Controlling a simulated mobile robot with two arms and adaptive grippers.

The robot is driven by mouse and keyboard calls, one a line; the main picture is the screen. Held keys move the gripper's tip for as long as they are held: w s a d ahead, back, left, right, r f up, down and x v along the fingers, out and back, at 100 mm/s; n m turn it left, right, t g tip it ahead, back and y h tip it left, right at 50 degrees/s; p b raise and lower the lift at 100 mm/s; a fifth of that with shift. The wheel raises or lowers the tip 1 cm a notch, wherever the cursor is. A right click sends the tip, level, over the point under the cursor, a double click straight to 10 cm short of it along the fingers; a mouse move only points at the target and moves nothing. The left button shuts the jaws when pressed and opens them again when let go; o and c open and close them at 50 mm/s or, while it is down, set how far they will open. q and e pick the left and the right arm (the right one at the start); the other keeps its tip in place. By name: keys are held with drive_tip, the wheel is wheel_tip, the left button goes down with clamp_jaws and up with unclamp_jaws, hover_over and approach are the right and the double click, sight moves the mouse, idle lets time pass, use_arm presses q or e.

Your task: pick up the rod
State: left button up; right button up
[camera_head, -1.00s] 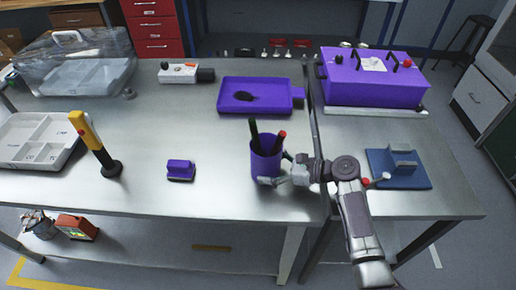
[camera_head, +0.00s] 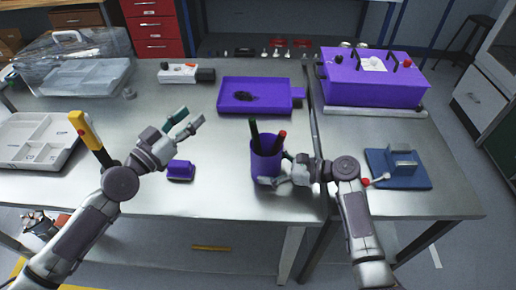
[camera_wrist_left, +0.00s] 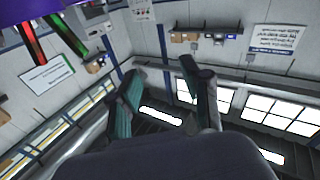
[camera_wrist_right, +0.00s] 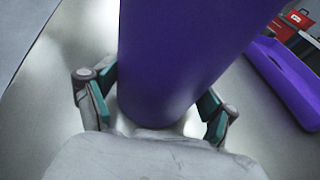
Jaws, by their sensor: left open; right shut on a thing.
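A purple cup (camera_head: 266,158) stands on the metal table, with two slim dark rods in it. One rod (camera_head: 254,134) is dark green to black; the other rod (camera_head: 281,139) has a red end. In the left wrist view the red rod (camera_wrist_left: 31,42) and green rod (camera_wrist_left: 67,36) stick out of the cup (camera_wrist_left: 40,10). My right gripper (camera_head: 278,169) is shut around the cup's lower part, with a finger on each side in the right wrist view (camera_wrist_right: 157,95). My left gripper (camera_head: 189,119) is open and empty, left of the cup and apart from it.
A small purple block (camera_head: 180,170) lies below my left gripper. A yellow-and-black upright handle (camera_head: 88,132) stands behind my left arm. A purple tray (camera_head: 228,108) lies behind the cup. A blue fixture (camera_head: 408,177) and large purple housing (camera_head: 372,84) are at right.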

sight(255, 134)
use_arm(q)
drive_tip(key=s+d+f+g+h, duration=0.25)
drive_tip(key=s+d+f, duration=0.25)
drive_tip(key=s+d, duration=0.3)
drive_tip(key=shift+m+g, duration=0.35)
drive_tip(key=shift+m, duration=0.05)
drive_tip(key=x, duration=0.6)
drive_tip(key=shift+d, duration=0.1)
drive_tip(key=x, duration=0.5)
drive_tip(key=shift+w+f, duration=0.2)
drive_tip(key=shift+w, duration=0.25)
clamp_jaws()
